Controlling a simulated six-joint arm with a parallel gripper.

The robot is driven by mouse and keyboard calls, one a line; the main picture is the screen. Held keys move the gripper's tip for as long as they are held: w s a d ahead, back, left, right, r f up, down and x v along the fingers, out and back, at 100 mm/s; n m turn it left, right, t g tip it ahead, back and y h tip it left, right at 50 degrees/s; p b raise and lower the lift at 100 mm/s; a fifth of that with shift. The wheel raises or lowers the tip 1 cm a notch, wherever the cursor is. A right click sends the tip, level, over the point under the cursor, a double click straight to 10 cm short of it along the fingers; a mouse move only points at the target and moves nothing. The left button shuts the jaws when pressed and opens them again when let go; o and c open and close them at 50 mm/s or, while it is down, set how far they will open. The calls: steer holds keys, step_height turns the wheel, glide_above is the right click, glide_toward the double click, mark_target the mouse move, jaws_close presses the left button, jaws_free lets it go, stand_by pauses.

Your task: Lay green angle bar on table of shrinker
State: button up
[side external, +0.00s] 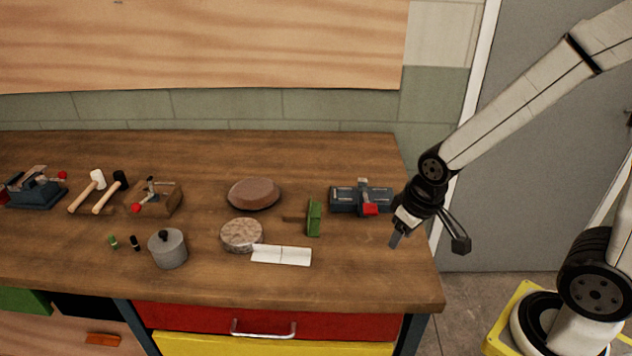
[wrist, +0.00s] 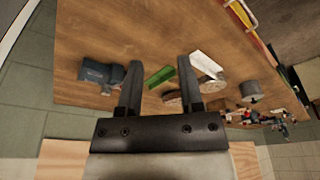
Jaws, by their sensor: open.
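The green angle bar (side external: 314,218) lies on the wooden bench, left of and slightly nearer than a blue-grey bench machine with a red knob (side external: 361,198). A similar machine with a red knob (side external: 36,190) stands at the far left; I cannot tell which is the shrinker. My gripper (side external: 396,239) is above the bench's right end, right of the bar and apart from it. In the wrist view, my open gripper (wrist: 158,95) is empty, and green pieces of the bar (wrist: 187,72) show beyond the fingers. The right-hand machine (wrist: 98,72) is left of them.
A white folded strip (side external: 281,255), a stone-like disc (side external: 242,235) and a brown round pad (side external: 254,194) lie left of the bar. A grey lidded pot (side external: 168,248), mallets (side external: 93,187) and a wooden block tool (side external: 155,198) stand farther left. The bench's front right is clear.

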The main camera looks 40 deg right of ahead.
steer(key=w+f+m+h, duration=0.15)
steer(key=w+m, duration=0.25)
steer(key=w, duration=0.8)
steer(key=m+h, duration=0.2)
steer(key=m, duration=0.3)
glide_toward(314, 224)
steer(key=shift+w+a+r+t, duration=0.1)
steer(key=shift+a+r+t, duration=0.2)
steer(key=shift+a+r, duration=0.2)
steer(key=shift+f, duration=0.15)
steer(key=shift+x, duration=1.2)
steer(key=shift+x, duration=2.6)
steer(key=shift+a, duration=0.15)
steer(key=shift+c, duration=0.2)
jaws_close()
